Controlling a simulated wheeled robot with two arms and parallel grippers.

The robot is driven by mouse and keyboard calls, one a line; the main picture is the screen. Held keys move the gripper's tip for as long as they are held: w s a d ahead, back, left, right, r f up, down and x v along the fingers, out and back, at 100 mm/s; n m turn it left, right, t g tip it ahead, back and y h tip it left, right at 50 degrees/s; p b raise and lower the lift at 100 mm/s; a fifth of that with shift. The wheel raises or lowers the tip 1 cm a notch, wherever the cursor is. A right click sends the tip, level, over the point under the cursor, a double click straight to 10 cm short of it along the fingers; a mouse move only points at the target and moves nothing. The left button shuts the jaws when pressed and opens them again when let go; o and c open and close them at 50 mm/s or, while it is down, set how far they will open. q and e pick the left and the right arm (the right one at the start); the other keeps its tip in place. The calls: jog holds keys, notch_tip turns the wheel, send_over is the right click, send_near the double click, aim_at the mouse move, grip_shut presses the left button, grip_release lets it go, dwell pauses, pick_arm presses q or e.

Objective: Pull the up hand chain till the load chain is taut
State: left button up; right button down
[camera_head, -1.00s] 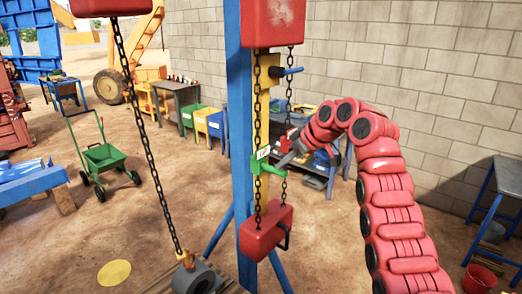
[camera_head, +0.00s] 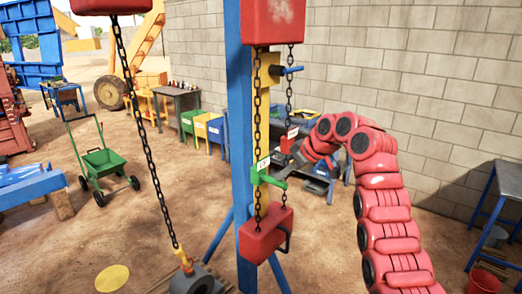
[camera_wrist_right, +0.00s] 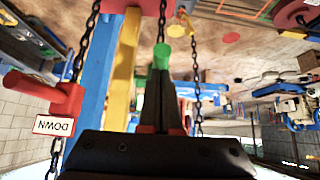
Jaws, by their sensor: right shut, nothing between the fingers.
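The green up handle (camera_head: 270,178), with its white tag, hangs on the left hand chain (camera_head: 257,110) in front of the blue post. The red down handle (camera_head: 287,145) hangs on the right hand chain (camera_head: 289,95). My right gripper (camera_wrist_right: 158,85) is shut and empty; in the wrist view its fingertips point at the end of the green handle (camera_wrist_right: 161,52). In the head view the gripper is mostly hidden behind the red handle and my arm. The load chain (camera_head: 146,130) looks straight, running down to a yellow hook (camera_head: 184,261) at a grey load (camera_head: 200,282). My left gripper is out of view.
The blue post (camera_head: 241,130) stands close to the chains. A red block (camera_head: 265,235) hangs below the handles. In the wrist view the red down handle (camera_wrist_right: 62,100) is close on the left. A workbench (camera_head: 325,170) and brick wall (camera_head: 420,90) lie behind.

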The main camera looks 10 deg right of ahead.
jog(key=shift+f+b, duration=0.45)
jog(key=shift+f, duration=0.55)
jog(key=shift+s+d+b, duration=0.3)
jog(key=shift+s, duration=0.1)
jog(key=s+d, duration=0.1)
jog(key=s+d+b, duration=0.1)
jog(key=s, duration=0.1)
jog(key=shift+s+d+r, duration=0.1)
jog(key=shift+d+r, duration=0.2)
jog(key=shift+r, duration=0.1)
jog(key=b+v, duration=0.2)
jog(key=v, duration=0.4)
jog(key=shift+r, duration=0.2)
